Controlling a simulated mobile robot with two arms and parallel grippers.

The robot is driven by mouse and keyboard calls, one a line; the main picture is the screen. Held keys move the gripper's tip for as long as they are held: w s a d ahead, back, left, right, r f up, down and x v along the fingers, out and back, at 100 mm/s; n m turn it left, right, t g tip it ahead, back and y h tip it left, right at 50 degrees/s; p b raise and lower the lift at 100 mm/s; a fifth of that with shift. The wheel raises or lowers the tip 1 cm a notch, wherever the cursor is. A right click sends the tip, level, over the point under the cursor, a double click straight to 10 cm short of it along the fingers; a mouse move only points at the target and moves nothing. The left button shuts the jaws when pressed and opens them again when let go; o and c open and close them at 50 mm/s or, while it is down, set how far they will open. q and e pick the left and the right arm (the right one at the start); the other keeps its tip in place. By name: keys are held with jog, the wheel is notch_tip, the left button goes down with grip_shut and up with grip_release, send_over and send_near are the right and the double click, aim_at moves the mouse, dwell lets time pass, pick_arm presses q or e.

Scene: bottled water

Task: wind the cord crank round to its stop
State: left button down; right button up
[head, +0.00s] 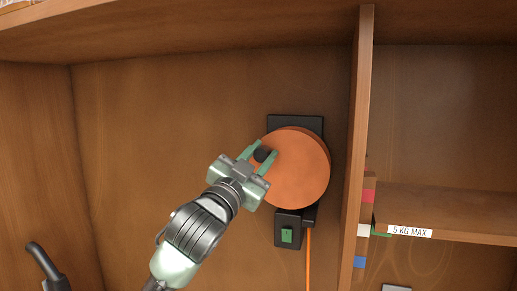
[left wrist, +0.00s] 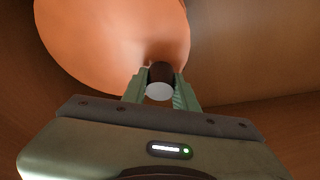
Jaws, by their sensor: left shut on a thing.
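The cord crank is an orange disc (head: 303,168) on a black mount (head: 295,124) on the cabinet's back panel. Its dark knob (head: 263,154) stands out near the disc's upper left edge. My left gripper (head: 262,155) comes from the lower left and is shut on the knob, with one green finger on each side. In the left wrist view the knob (left wrist: 160,82) sits between the fingers, its pale end facing the camera, with the orange disc (left wrist: 115,40) behind. An orange cord (head: 308,255) hangs below the mount. My right gripper is not in view.
A vertical wooden divider (head: 357,150) stands close to the right of the disc. Beyond it is a shelf (head: 460,213) labelled "5 KG MAX". A black box with a green switch (head: 287,236) sits below the disc. The back panel to the left is clear.

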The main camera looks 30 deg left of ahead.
pick_arm(q)
jog(key=shift+w+d+r+m+h+p, duration=0.1)
jog(key=shift+d+r+m+h+p, duration=0.2)
jog(key=shift+m+h+p, duration=0.45)
jog(key=shift+m, duration=0.25)
jog(key=c, duration=1.1)
grip_release()
jog(key=b+v, duration=0.3)
jog(key=v, duration=0.4)
jog(key=shift+b, duration=0.35)
jog(key=shift+s, duration=0.4)
